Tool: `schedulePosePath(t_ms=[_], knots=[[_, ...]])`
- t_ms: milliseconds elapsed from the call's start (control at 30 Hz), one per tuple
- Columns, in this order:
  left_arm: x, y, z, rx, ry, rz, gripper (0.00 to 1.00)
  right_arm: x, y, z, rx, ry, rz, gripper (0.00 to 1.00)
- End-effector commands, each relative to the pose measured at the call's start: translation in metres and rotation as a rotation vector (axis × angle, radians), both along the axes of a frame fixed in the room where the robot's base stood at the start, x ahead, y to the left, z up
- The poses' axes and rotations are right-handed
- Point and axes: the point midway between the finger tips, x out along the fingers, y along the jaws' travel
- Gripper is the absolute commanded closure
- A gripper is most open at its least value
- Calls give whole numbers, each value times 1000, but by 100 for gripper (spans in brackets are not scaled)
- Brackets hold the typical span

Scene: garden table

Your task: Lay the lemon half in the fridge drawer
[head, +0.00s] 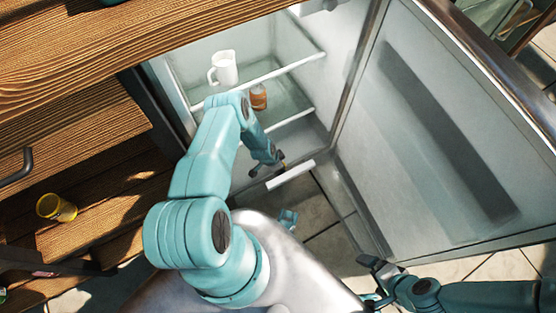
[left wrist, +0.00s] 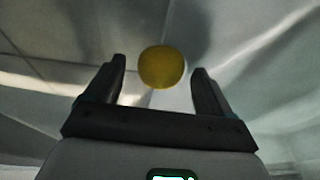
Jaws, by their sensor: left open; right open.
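The lemon half (left wrist: 161,67), a yellow rounded piece, shows in the left wrist view just ahead of and between my open left fingers, with gaps on both sides. In the head view I cannot make it out. My left gripper (head: 266,169) reaches low into the open fridge, partly behind my own arm; its two dark fingers (left wrist: 158,78) are spread in the left wrist view. The fridge drawer (head: 290,174) shows as a pale front edge at the fridge bottom, close to the left gripper. My right gripper (head: 374,275) is open and empty at the lower right, away from the fridge interior.
A white pitcher (head: 224,68) and an amber jar (head: 258,97) stand on fridge shelves above. The fridge door (head: 430,130) is swung wide open on the right. A yellow cup (head: 57,207) is on the wooden shelving at left. The wooden tabletop (head: 120,50) overhangs at top.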

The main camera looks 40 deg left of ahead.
Motion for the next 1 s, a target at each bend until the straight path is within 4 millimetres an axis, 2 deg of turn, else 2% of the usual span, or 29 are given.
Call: schedulePosePath(t_ms=[200,400,1000], knots=[[-10,5,43,0,0,2,17,-3,2,25,2,3,11,0],[-19,6,68,1,0,1,17,-2,2,36,2,4,10,0],[-21,6,72,1,0,0,17,-2,2,36,2,4,10,0]])
